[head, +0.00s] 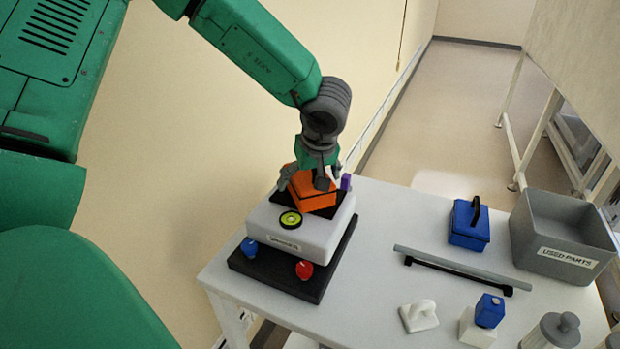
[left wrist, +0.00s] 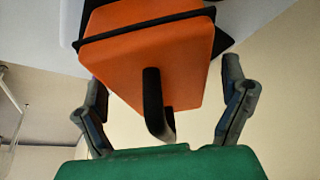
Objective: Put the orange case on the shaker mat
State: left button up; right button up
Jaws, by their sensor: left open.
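The orange case (head: 312,194) sits on the black shaker mat (head: 332,210) on top of the white shaker, near the table's left end. In the left wrist view the orange case (left wrist: 155,60) shows its dark handle and a dark band. My left gripper (head: 308,182) is right above the case in the head view. In the left wrist view its fingers (left wrist: 168,105) are spread apart on either side of the case, with visible gaps. A corner of the mat shows behind the case. My right gripper is in neither view.
The shaker has a round green level (head: 290,219), a blue knob (head: 249,246) and a red knob (head: 304,269). A purple object (head: 346,182) stands behind it. To the right are a grey bar (head: 460,268), a blue case (head: 469,223) and a grey "USED PARTS" bin (head: 565,237).

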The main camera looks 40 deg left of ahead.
pick_arm(q)
jog(key=shift+r, duration=0.15)
jog(key=p+v, duration=0.1)
jog(key=v, duration=1.1)
jog(key=shift+s, duration=0.1)
